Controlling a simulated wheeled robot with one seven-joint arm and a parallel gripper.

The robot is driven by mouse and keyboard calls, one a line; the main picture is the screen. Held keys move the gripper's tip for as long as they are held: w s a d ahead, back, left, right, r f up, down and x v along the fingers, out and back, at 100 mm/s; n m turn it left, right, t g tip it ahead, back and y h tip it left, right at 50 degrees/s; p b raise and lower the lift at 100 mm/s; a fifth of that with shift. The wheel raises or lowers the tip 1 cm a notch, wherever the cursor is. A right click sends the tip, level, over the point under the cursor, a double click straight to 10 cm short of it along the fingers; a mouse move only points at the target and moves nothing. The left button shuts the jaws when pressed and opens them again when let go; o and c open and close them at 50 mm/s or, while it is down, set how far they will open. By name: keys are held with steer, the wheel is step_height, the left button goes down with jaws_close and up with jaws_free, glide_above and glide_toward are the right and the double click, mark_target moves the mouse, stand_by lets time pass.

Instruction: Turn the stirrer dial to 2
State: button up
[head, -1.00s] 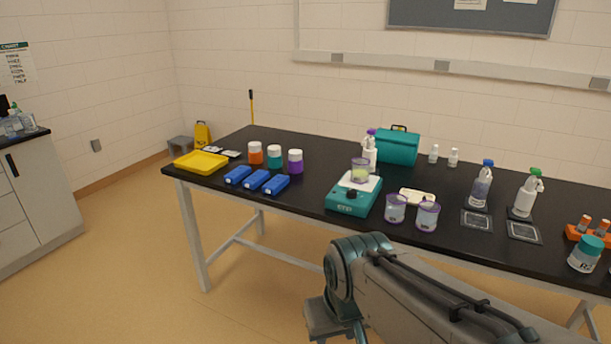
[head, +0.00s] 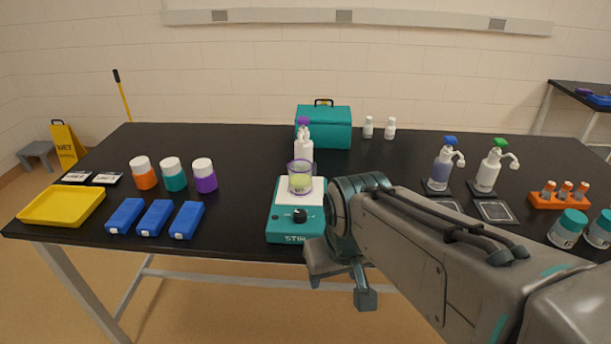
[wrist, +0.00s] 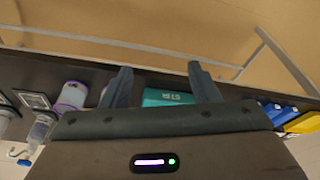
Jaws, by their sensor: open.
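The teal stirrer (head: 283,226) stands near the front edge of the black table, with a black dial (head: 300,215) on its front part. A beaker (head: 300,178) of pale yellow-green liquid stands on its white top plate. My arm reaches in from the right, and its end is just right of the stirrer in the head view. In the wrist view my gripper (wrist: 162,84) is open and empty, its two fingers apart.
Blue boxes (head: 155,217) and a yellow tray (head: 62,206) lie to the left. A white spray bottle (head: 303,147) and a teal case (head: 324,127) stand behind the stirrer. A purple-rimmed beaker (wrist: 72,97) shows left in the wrist view. Bare tabletop lies left of the stirrer.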

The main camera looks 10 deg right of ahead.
steer(key=w+r+n+g, duration=0.2)
steer(key=w+r+n, duration=0.25)
steer(key=w, duration=0.95)
steer(key=n+g+p, duration=0.1)
steer(key=n, duration=0.2)
glide_toward(300, 212)
step_height(300, 212, down, 9)
steer(key=shift+s+r+p, duration=0.1)
steer(key=shift+p, duration=0.35)
steer(key=c, duration=1)
